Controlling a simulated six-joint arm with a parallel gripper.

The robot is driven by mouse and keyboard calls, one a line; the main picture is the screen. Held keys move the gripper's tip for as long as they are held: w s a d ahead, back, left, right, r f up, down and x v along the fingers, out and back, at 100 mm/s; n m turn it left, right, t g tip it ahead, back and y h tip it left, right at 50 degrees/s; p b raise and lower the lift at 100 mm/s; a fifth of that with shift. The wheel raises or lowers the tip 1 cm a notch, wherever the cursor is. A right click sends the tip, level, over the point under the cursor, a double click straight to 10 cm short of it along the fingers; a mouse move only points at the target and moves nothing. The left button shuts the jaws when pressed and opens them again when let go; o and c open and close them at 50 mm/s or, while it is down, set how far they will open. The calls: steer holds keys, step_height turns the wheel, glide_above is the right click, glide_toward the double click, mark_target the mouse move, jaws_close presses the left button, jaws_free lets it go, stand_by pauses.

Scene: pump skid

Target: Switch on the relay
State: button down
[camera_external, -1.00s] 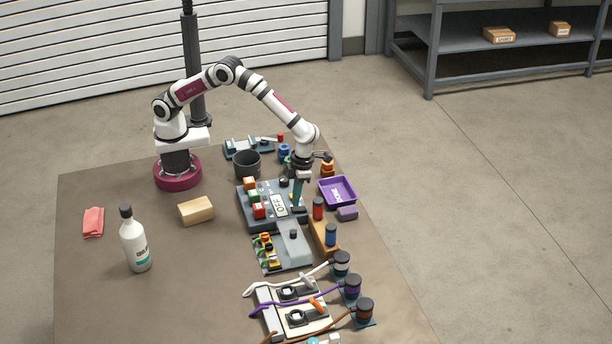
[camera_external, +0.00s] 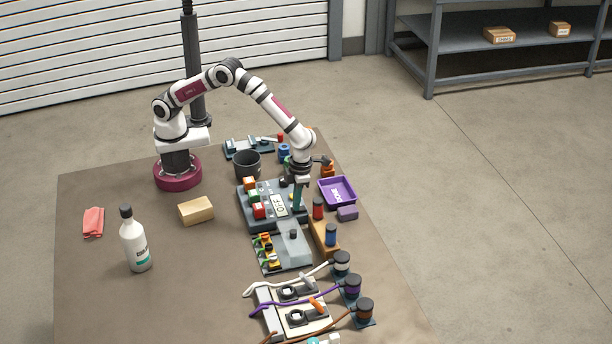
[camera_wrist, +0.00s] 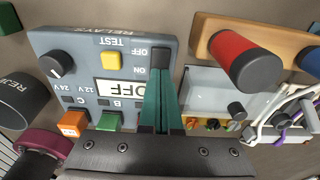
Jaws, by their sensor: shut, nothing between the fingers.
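The grey relay box (camera_external: 262,222) stands mid-table and shows close up in the wrist view (camera_wrist: 70,75), labelled RELAYS and TEST. Its display (camera_wrist: 122,89) reads OFF; it also shows in the external view (camera_external: 279,206). A dark part (camera_wrist: 160,57) lies beside the ON and OFF labels at the fingertips; I cannot tell whether it is the switch lever or whether I touch it. My gripper (camera_wrist: 160,78) has its green fingers shut and empty, pointing down over the box's right side in the external view (camera_external: 298,208). The fingers hide part of the panel.
The box also carries a yellow button (camera_wrist: 111,61), a black knob (camera_wrist: 56,65), and orange (camera_wrist: 72,124) and green (camera_wrist: 110,121) blocks. A red cylinder (camera_wrist: 245,62) on a wooden holder stands close beside my fingers. A purple tray (camera_external: 338,191) lies to the right.

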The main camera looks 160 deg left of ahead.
steer(key=shift+a, duration=0.55)
steer(key=shift+r, duration=0.1)
step_height(320, 180, up, 14)
steer(key=a, duration=0.2)
glide_toward(302, 208)
steer(key=shift+h, duration=0.3)
steer(key=d+f, duration=0.1)
steer(key=f, duration=0.3)
steer(key=d+f, duration=0.1)
steer(key=f, duration=0.1)
steer(key=shift+d+f, duration=0.3)
steer(key=shift+d, duration=0.1)
